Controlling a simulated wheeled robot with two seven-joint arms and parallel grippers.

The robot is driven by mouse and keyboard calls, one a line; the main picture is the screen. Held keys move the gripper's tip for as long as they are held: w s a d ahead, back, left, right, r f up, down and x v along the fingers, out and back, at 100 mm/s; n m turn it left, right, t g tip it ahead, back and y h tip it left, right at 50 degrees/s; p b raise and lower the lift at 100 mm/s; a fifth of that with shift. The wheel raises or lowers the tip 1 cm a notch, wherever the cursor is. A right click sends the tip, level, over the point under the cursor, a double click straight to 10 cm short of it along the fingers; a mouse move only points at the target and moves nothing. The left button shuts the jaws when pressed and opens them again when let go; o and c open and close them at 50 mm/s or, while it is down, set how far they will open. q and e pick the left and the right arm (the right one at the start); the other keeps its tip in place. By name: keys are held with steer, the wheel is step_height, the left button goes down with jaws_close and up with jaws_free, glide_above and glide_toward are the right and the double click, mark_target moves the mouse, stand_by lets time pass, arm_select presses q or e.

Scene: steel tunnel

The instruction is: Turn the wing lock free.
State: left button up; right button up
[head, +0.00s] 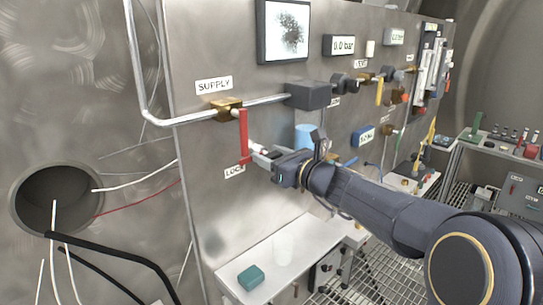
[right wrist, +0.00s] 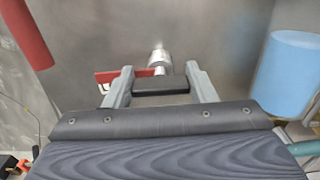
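The wing lock (right wrist: 160,86) shows in the right wrist view as a dark bar on a silver shaft that comes out of the steel panel. A red strip (right wrist: 123,76) sits behind it, left of the shaft. My right gripper (right wrist: 160,80) has one finger at each end of the dark bar, with no gap that I can see, so it appears shut on it. In the head view my right gripper (head: 264,153) is at the panel beside the LOCK label (head: 234,172) and hides most of the lock. My left gripper is not in view.
A red lever (head: 244,137) hangs from the brass SUPPLY valve (head: 227,104), just left of my right gripper; it also shows in the right wrist view (right wrist: 27,35). A blue cylinder (right wrist: 287,73) stands to the right. A shelf (head: 285,262) with a green block (head: 250,277) lies below.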

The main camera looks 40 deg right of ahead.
steer(key=c, duration=0.4)
steer(key=shift+a+f+n+b, duration=0.1)
steer(key=shift+f+n+b, duration=0.1)
steer(key=shift+n+b, duration=0.55)
steer(key=n+b, duration=0.6)
steer(key=b, duration=0.1)
steer(key=shift+f+n+b, duration=0.1)
steer(key=shift+n+b, duration=0.2)
steer(key=shift+n, duration=0.05)
steer(key=n+b, duration=0.4)
steer(key=n, duration=0.1)
steer(key=shift+a, duration=0.1)
steer(key=shift+n+b, duration=1.75)
steer(key=shift+n, duration=0.55)
steer(key=o, duration=1)
